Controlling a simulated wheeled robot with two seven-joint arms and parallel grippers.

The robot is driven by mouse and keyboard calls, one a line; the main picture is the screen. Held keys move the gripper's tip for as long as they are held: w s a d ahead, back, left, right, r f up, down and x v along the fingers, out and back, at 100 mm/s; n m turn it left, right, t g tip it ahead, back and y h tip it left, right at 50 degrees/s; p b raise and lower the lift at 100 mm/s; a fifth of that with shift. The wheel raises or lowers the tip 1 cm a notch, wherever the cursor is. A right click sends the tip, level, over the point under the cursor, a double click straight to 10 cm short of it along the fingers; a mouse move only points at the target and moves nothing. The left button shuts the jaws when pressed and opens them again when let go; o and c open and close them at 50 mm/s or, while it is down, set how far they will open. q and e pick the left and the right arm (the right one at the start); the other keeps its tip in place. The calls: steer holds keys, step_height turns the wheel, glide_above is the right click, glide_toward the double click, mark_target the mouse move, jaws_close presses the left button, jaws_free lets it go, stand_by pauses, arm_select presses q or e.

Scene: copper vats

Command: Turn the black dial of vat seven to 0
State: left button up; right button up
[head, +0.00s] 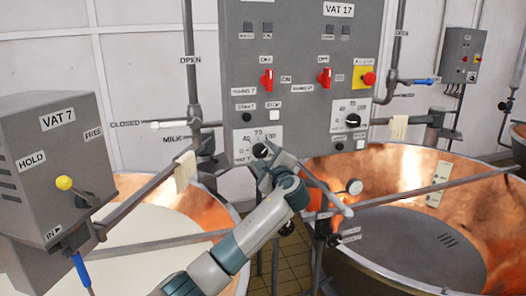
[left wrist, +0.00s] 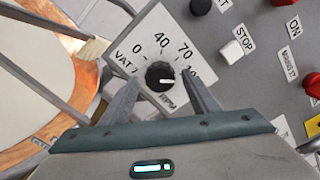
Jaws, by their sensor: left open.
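The black dial of vat seven (head: 260,150) sits on a white scale plate low on the left of the grey control panel. In the left wrist view the dial (left wrist: 160,75) is at the centre of the plate marked VAT 7, with 0, 40, 70 and a partly hidden higher number. Its white pointer mark points right, toward the high end, away from 0. My left gripper (left wrist: 162,80) is open, with one finger on each side of the dial; I cannot tell whether they touch it. In the head view the gripper (head: 268,166) partly covers the plate. My right gripper is not in view.
A second black dial (head: 353,120) is to the right on the panel. Red switches (head: 266,80) and a red stop button (head: 369,78) are above. A white STOP button (left wrist: 232,52) is near the gripper. Copper vats (head: 415,165) stand below, with a grey VAT 7 box (head: 60,150) at left.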

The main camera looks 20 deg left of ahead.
arm_select(q)
steer(key=shift+w+a, duration=0.15)
steer(key=shift+w, duration=0.1)
steer(key=c, duration=1)
steer(key=shift+c, duration=0.2)
steer(key=shift+f, duration=0.1)
